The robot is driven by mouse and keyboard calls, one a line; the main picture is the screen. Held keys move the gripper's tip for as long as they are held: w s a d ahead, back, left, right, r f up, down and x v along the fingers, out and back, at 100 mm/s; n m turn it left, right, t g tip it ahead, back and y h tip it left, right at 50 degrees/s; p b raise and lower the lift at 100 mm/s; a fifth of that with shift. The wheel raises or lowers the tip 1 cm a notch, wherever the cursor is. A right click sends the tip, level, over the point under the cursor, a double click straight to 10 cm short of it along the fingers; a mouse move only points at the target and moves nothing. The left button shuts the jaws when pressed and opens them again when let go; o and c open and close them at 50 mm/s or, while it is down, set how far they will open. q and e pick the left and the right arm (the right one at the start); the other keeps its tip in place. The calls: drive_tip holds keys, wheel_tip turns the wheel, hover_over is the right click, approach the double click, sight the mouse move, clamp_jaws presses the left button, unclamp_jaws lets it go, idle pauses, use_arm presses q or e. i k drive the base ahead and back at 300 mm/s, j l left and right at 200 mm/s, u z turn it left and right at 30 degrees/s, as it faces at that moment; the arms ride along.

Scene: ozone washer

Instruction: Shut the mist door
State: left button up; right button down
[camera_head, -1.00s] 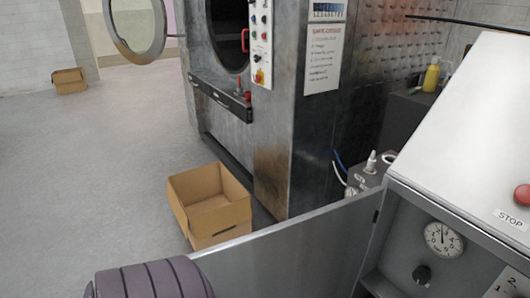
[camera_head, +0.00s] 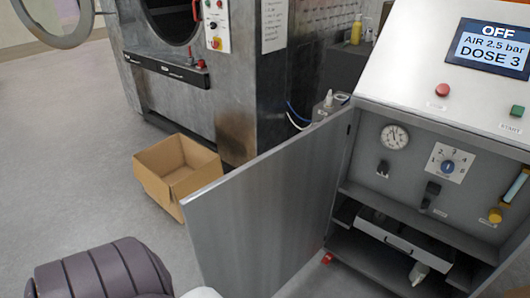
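The mist door (camera_head: 270,205) is a flat grey metal panel. It stands open, swung out to the left from its hinge side on the grey cabinet (camera_head: 400,240). The cabinet's front shows a gauge (camera_head: 394,137), knobs, a dose dial (camera_head: 447,166) and a shelf with a drawer-like tray (camera_head: 405,240). A dark purple-grey ribbed part of my own arm (camera_head: 100,272) shows at the bottom left, to the left of the door and apart from it in the picture. Neither gripper shows.
An open cardboard box (camera_head: 178,170) sits on the floor left of the door. The large washer (camera_head: 240,80) with its open round door (camera_head: 58,22) stands behind. The sloped panel has a screen (camera_head: 490,48) reading OFF and a red stop button (camera_head: 442,90).

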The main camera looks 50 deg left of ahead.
sight(251, 230)
drive_tip(key=k+j+z, duration=0.2)
drive_tip(key=k+j, duration=0.2)
drive_tip(key=j, duration=0.15)
drive_tip(key=k+j+z, duration=0.15)
drive_tip(key=k+j, duration=0.25)
drive_tip(key=j+z, duration=0.4)
drive_tip(key=j, duration=1.95)
drive_tip(key=k, duration=0.05)
